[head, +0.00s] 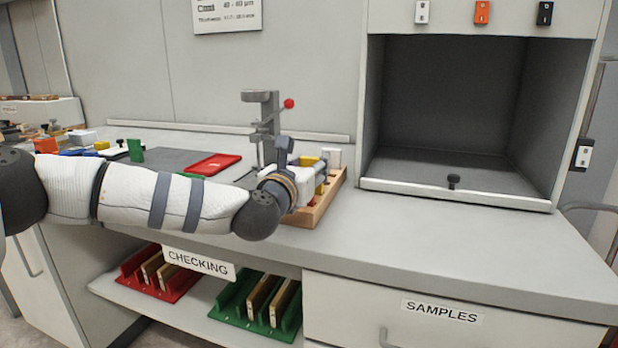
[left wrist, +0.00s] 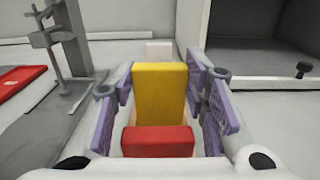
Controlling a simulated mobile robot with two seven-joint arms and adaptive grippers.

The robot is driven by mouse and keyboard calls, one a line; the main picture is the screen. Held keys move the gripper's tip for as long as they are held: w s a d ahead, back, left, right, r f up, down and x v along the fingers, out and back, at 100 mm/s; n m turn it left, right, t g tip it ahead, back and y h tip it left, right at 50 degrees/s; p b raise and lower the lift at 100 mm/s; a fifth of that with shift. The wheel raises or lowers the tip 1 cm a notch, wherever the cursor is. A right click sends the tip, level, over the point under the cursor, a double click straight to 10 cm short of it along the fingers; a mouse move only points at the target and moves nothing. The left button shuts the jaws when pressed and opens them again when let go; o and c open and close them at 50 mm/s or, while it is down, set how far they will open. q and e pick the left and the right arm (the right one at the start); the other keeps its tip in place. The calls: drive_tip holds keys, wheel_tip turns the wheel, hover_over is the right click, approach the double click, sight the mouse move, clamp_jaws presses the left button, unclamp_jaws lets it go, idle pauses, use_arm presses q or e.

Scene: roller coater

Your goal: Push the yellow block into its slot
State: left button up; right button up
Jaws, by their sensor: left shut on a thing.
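The yellow block (left wrist: 160,88) stands upright between the purple-grey fingers of my left gripper (left wrist: 160,95) in the left wrist view, and the gripper is shut on it. A small part of the yellow block (head: 321,174) shows in the head view, at the wooden tray (head: 325,203). A red block (left wrist: 158,141) lies nearer the wrist camera, in front of the yellow one. In the head view my left gripper (head: 306,183) hides much of the tray. The slot and the lower end of the yellow block are hidden. My right gripper is not in view.
A white block (head: 333,157) stands at the tray's far end. A grey stand with a red-knobbed lever (head: 289,103) rises behind my left gripper. A red tray (head: 207,164) lies to the left. An open booth (head: 450,110) stands at the right; the counter before it is clear.

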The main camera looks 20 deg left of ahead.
use_arm(q)
wheel_tip(320, 180, down, 2)
drive_tip(key=shift+a+f, duration=0.1)
drive_tip(key=shift+f, duration=0.05)
drive_tip(key=shift+f, duration=0.2)
drive_tip(key=o, duration=1.1)
drive_tip(key=shift+r, duration=0.1)
